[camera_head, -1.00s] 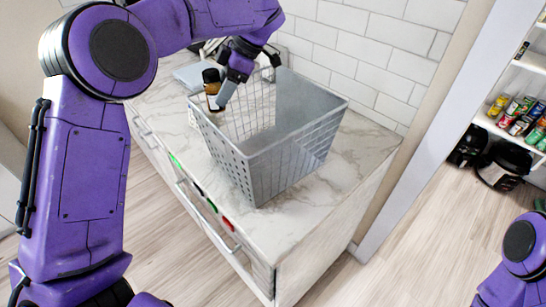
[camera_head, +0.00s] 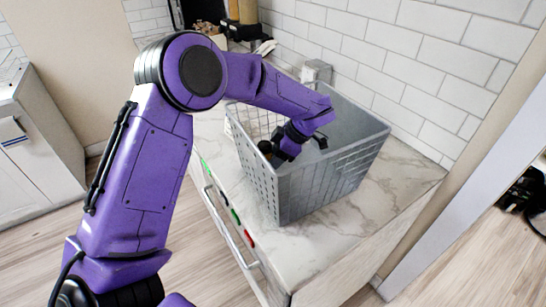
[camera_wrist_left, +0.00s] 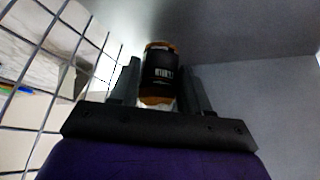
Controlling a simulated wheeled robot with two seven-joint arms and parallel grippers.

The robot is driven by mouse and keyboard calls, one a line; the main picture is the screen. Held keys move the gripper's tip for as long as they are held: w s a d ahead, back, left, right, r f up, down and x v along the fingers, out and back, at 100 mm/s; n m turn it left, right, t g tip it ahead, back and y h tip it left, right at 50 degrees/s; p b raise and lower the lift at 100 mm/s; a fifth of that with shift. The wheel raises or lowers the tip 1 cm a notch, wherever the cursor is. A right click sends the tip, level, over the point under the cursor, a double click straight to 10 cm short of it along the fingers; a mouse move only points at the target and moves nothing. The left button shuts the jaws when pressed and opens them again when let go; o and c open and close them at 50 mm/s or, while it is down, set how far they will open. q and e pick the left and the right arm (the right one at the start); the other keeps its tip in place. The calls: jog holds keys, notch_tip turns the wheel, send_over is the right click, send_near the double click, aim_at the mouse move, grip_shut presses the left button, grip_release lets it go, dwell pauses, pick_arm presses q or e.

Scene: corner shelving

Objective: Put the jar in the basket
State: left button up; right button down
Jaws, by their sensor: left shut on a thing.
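In the head view only the jar's dark top (camera_head: 265,147) shows, just inside the near left wall of the basket. The grey basket (camera_head: 320,185) has grid-like walls and stands upright on the marble counter. My left gripper (camera_head: 282,158) reaches down into the basket. In the left wrist view the jar (camera_wrist_left: 160,72) with its dark label sits between the two fingers of my left gripper (camera_wrist_left: 158,85), which are shut on it. The jar's lower part is hidden in the head view. My right gripper is not in view.
The marble counter (camera_head: 395,180) has free room to the right of the basket. A tiled wall (camera_head: 400,60) rises close behind. A utensil holder (camera_head: 243,28) stands at the back. Drawer handles (camera_head: 230,225) project from the counter's front.

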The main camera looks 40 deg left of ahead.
pick_arm(q)
jog(key=shift+s+a, duration=0.1)
jog(key=shift+a, duration=0.05)
jog(key=o, duration=1.2)
jog(key=shift+f, duration=0.1)
jog(key=shift+c, duration=0.2)
jog(key=v, duration=1.2)
jog(key=shift+r, duration=0.25)
